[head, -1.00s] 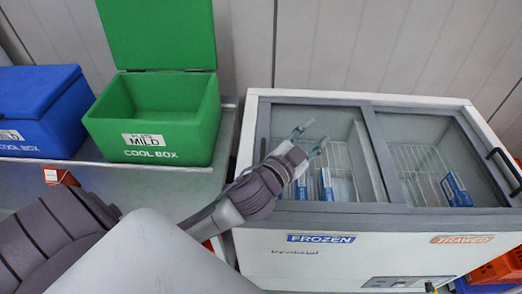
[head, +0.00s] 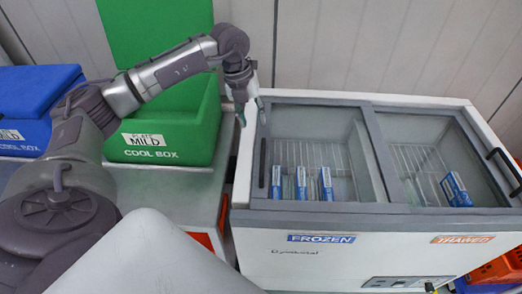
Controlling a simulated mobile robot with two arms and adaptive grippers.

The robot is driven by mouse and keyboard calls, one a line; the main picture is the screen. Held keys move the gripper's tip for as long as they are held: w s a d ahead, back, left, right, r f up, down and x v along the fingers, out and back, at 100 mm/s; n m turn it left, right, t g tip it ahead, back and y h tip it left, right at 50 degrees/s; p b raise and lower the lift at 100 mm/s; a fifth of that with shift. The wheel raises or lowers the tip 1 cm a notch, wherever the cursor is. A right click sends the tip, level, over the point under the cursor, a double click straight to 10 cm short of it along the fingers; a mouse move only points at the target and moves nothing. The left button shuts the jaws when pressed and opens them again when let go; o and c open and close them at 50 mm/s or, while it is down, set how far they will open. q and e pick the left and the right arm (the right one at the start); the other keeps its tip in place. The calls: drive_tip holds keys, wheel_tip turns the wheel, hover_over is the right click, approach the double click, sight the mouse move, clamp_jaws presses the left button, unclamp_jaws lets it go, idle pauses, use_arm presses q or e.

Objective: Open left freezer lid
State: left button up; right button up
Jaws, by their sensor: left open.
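The chest freezer (head: 370,255) has a white body and two glass lids. The left freezer lid (head: 315,125), above the FROZEN label, lies flat and covers its compartment. Its dark handle (head: 262,160) runs along the left edge. Several blue-and-white packs (head: 301,183) show through the glass. My left gripper (head: 251,109) points down, open and empty, at the freezer's back left corner beside the lid's left edge. I cannot tell whether it touches the rim. My right gripper is not in view.
The right lid (head: 420,135) is also closed, with a dark handle (head: 503,165) at its right. An open green cool box (head: 185,125) and a closed blue one (head: 35,105) stand left of the freezer. Orange totes (head: 497,270) are at the lower right.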

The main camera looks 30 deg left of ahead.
sight(262, 154)
use_arm(q)
drive_tip(key=p+x, duration=0.3)
drive_tip(key=x, duration=1)
drive_tip(key=shift+a+f, duration=0.1)
drive_tip(key=shift+f, duration=0.25)
clamp_jaws()
